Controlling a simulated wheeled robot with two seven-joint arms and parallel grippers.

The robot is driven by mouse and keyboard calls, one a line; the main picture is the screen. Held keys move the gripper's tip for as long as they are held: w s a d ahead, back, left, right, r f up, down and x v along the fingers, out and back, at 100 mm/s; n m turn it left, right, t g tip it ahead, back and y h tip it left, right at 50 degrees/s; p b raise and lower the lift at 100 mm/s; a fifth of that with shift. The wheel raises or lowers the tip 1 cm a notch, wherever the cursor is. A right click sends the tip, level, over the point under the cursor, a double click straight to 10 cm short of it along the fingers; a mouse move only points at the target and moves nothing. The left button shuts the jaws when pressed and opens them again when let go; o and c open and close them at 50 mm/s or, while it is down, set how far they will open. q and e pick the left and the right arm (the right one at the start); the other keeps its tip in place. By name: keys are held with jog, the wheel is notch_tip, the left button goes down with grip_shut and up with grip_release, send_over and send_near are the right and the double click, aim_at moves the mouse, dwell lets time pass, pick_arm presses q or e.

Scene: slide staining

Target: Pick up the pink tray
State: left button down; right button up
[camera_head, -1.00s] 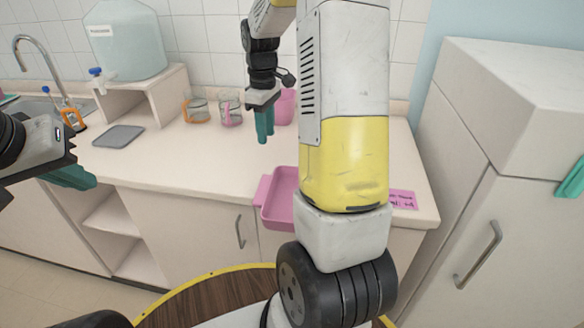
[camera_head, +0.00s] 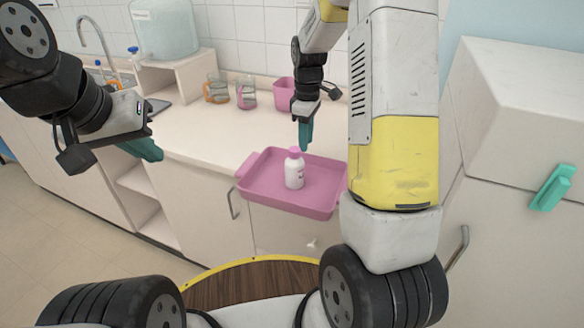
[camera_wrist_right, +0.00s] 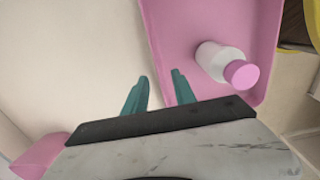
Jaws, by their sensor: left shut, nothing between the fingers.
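The pink tray (camera_head: 262,190) sits at the counter's front edge and juts out past it. A white bottle with a pink cap (camera_head: 294,170) stands in it. The tray and bottle also show in the right wrist view (camera_wrist_right: 205,20). My right gripper (camera_head: 306,146) points down at the tray's back rim. In the right wrist view its two teal fingers (camera_wrist_right: 160,76) are apart, one on each side of the tray wall, with gaps visible. My left gripper (camera_head: 158,156) is shut and empty, left of the tray and apart from it. My right arm hides the tray's right end.
A pink container (camera_head: 284,92) and two glass beakers (camera_head: 247,96) stand at the back of the counter (camera_head: 195,140). A large water jug (camera_head: 165,28) stands on a raised shelf at left. A white cabinet (camera_head: 500,130) with a teal piece (camera_head: 553,188) bounds the right.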

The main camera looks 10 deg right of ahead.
aim_at(307, 155)
jog(key=f, duration=0.6)
jog(key=shift+d+f, duration=0.1)
jog(key=shift+d, duration=0.1)
grip_shut()
dwell(1.1)
